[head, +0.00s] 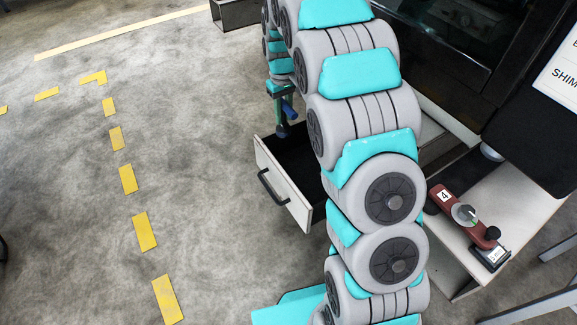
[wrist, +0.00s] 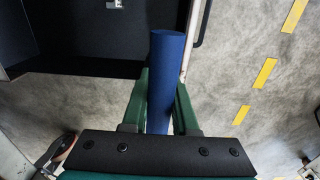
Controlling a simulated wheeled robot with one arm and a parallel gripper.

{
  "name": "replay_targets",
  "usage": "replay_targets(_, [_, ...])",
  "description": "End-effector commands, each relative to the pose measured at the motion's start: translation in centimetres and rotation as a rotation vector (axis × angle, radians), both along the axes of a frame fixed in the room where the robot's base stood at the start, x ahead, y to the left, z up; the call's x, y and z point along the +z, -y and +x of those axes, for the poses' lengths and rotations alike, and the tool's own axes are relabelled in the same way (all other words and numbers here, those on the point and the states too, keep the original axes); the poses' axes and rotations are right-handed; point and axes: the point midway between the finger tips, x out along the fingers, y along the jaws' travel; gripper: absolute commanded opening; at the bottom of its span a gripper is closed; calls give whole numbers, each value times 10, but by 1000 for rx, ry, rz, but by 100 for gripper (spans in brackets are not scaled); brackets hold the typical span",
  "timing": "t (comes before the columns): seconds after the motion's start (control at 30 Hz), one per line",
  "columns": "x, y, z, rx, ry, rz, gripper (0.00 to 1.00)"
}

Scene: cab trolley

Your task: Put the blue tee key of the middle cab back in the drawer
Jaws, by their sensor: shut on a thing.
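The blue tee key (head: 288,110) is held in my gripper (head: 281,92). In the wrist view my gripper (wrist: 160,100) has its green fingers shut on either side of the key's blue bar (wrist: 166,60). In the head view a dark part hangs below the blue bar at the drawer's back left edge. The open drawer (head: 276,183) has a white front, a black handle and a dark inside. My arm hides its right part. In the wrist view a dark inside (wrist: 85,40) shows at the upper left. I cannot tell whether the key touches the drawer.
A red-brown tool marked 4 (head: 462,212) lies on the light cabinet top (head: 455,250) right of my arm. A dark machine (head: 455,60) stands behind. The grey floor (head: 190,140) left of the drawer is free, with yellow dashes (head: 128,179).

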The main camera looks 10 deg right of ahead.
Motion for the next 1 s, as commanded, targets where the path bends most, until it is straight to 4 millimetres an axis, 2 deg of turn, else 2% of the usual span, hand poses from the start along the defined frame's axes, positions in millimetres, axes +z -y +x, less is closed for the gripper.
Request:
replay_targets(0.03, [-21,0,0,0,-2,0,0])
replay_targets(0.3, [-86,0,0,0,0,-1,0])
replay_targets(0.57, [-114,0,1,0,3,-1,0])
replay_targets(0.8, [-156,1,-1,-1,-3,0,0])
replay_targets(1.0, [-174,0,-1,-1,0,0,0])
